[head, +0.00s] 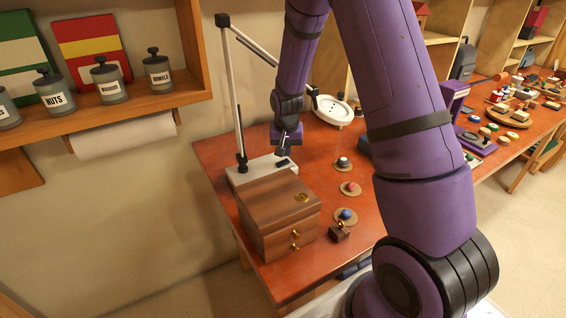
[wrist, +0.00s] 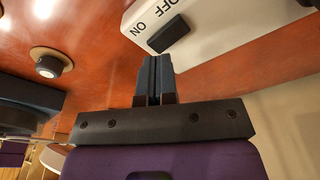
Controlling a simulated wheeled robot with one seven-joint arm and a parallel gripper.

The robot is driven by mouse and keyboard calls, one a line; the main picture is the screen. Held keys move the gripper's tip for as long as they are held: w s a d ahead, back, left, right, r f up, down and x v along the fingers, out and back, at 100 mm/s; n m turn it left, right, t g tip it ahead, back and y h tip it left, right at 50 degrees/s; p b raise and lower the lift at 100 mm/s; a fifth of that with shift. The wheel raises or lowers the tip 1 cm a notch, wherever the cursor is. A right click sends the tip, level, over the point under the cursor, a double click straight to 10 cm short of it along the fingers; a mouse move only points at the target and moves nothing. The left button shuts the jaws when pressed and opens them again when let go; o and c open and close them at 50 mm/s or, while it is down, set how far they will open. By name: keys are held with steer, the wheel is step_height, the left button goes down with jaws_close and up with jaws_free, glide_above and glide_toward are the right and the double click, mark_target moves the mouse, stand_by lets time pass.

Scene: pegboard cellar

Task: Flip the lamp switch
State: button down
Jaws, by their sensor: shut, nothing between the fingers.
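The desk lamp has a white base (head: 240,174) on the red-brown table, with a grey upright post (head: 235,100) and a slanting arm partly hidden behind my arm. Its black rocker switch (head: 283,163) is on the base's right end; it also shows in the wrist view (wrist: 169,35) beside the printed words ON and OFF. I cannot tell which side is pressed. My gripper (head: 284,151) is shut and empty, just above the switch end. In the wrist view its fingertips (wrist: 155,62) point toward the base edge, close to the switch, with a small gap seen.
A wooden box (head: 278,215) stands directly in front of the lamp base. Several small knobs on round discs, such as a red one (head: 351,187), lie to the right. A wooden shelf (head: 140,108) with jars is at left.

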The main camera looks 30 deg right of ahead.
mark_target(286, 161)
steer(key=shift+f, duration=1.1)
stand_by(1.2)
steer(key=shift+r, duration=3.55)
